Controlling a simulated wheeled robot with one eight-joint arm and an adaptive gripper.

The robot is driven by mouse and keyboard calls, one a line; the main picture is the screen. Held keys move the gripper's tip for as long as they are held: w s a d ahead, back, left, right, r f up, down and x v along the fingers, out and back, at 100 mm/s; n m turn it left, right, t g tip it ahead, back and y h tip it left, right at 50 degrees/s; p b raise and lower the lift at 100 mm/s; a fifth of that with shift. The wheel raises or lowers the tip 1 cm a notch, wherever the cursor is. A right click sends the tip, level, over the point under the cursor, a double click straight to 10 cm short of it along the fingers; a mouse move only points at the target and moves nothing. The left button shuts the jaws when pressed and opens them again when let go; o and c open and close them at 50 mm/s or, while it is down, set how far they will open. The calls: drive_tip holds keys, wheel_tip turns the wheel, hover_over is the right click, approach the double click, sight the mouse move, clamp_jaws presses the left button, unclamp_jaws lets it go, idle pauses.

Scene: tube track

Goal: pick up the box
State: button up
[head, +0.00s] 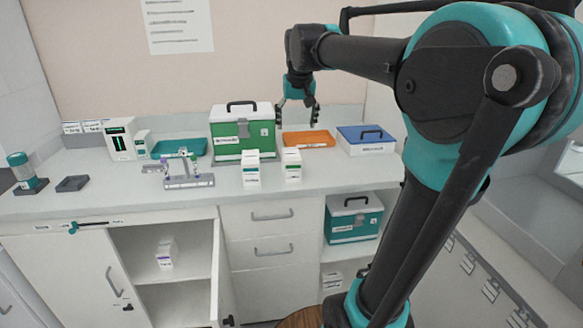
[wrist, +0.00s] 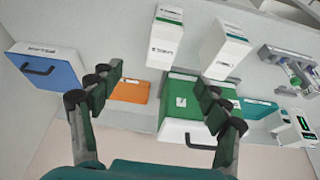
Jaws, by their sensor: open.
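Several boxes are in view; I cannot tell which is meant. Two small white cartons stand upright near the counter's front, the left one (head: 251,169) and the right one (head: 291,165). They also show in the wrist view, the left one at right (wrist: 226,50) and the right one at left (wrist: 166,38). Behind them is a green case (head: 243,150) with white lid and black handle. A white box with blue lid (head: 372,140) stands at right. My gripper (head: 298,112) is open and empty above the orange tray (head: 308,138), right of the green case, fingers spread in the wrist view (wrist: 160,84).
The cabinet below stands open with a carton (head: 166,254) inside. A teal-white case (head: 352,219) sits on a lower shelf. The front-right counter is clear.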

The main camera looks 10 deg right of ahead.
sight(292, 154)
drive_tip(key=x, duration=1.1)
drive_tip(key=shift+w+a+f, duration=0.1)
drive_tip(key=shift+w+f, duration=0.15)
drive_tip(key=shift+w, duration=0.1)
drive_tip(key=x, duration=0.4)
drive_tip(key=shift+w+a+f, duration=0.2)
drive_tip(key=shift+a+f, duration=0.05)
drive_tip(key=shift+f, duration=0.1)
drive_tip(key=shift+w+f, duration=0.1)
drive_tip(key=shift+f, duration=0.1)
drive_tip(key=shift+f, duration=0.25)
drive_tip(key=shift+c, duration=0.6)
drive_tip(key=c, duration=1.2)
